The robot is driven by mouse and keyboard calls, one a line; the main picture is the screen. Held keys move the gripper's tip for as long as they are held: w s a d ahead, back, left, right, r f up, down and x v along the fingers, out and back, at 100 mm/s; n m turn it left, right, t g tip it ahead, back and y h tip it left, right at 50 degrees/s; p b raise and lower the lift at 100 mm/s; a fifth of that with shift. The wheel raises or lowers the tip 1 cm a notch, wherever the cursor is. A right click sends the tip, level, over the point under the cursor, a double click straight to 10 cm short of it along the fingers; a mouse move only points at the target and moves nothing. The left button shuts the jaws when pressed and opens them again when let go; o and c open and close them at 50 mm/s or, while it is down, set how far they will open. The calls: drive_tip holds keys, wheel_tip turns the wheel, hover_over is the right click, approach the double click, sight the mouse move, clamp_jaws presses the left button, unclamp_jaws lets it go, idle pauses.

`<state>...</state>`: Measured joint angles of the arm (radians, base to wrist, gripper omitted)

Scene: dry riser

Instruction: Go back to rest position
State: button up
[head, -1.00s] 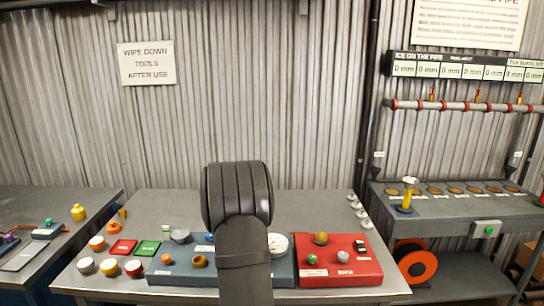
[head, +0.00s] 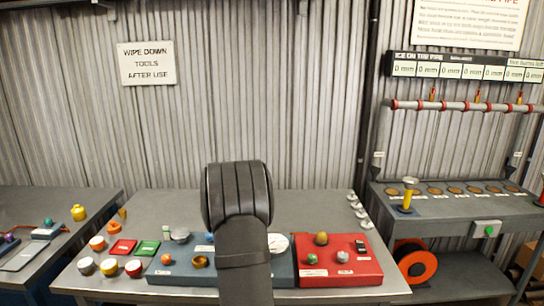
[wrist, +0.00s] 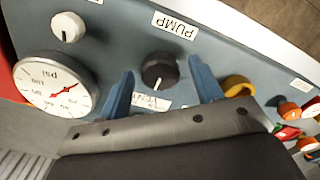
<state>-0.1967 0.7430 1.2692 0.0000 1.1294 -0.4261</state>
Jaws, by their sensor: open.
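My gripper (wrist: 160,98) shows in the wrist view with its two blue fingers apart. It is open and empty above the blue-grey panel (wrist: 115,35). A black knob (wrist: 159,70) marked with a white line shows between the fingers, near the PUMP label (wrist: 175,25). I cannot tell whether the fingers touch the panel. In the head view my dark arm stands in front of the middle of the blue-grey panel (head: 180,276) and hides the gripper and part of the panel.
A white gauge (wrist: 56,85) and a white knob (wrist: 68,27) sit on the panel beside the gripper. A yellow ring-shaped part (wrist: 238,88) is on the other side. A red panel (head: 345,272) adjoins at right. The table's back (head: 150,205) is mostly clear.

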drive_tip(key=shift+m, duration=0.7)
drive_tip(key=n, duration=0.9)
idle(0.4)
idle(0.5)
